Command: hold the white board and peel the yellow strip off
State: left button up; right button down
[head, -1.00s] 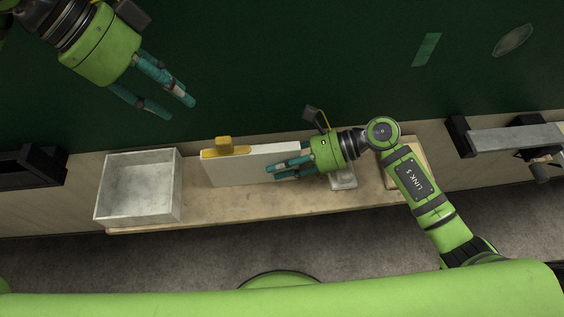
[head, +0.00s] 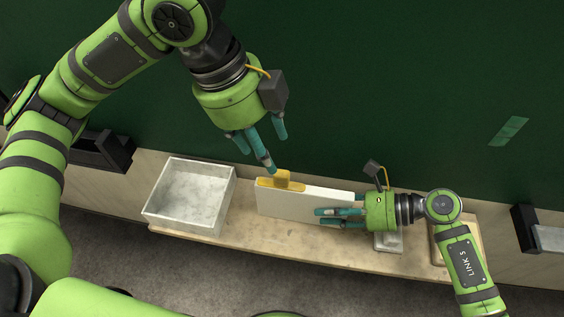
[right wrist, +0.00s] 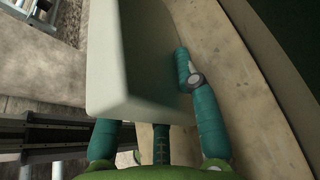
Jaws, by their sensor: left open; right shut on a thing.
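The white board (head: 300,203) stands on edge on the bench in the head view. The yellow strip (head: 268,184) lies along the left part of its top edge, with a raised yellow tab (head: 288,177). My right gripper (head: 330,217) is shut on the right end of the board; in the right wrist view the board (right wrist: 108,60) sits between its fingers. My left gripper (head: 268,148) is open above the tab, fingers pointing down. One fingertip is close to the tab; I cannot tell whether it touches.
An empty grey open box (head: 168,215) stands on the bench (head: 270,245) left of the board. A small metal tray (head: 390,243) is partly hidden under my right gripper. A dark green wall rises behind the bench.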

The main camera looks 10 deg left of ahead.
aim_at(280, 178)
pick_arm(q)
jog(key=f+m+t+y, duration=0.1)
jog(key=f+m, duration=0.2)
jog(key=f, duration=0.1)
jog(key=w+d+f+m+t+y, duration=0.1)
jog(key=f+m, duration=0.3)
jog(key=w+d+f+m+t+y, duration=0.1)
jog(key=f+m, duration=0.3)
jog(key=shift+d+t, duration=0.2)
jog(key=shift+t, duration=0.2)
grip_shut()
dwell(0.4)
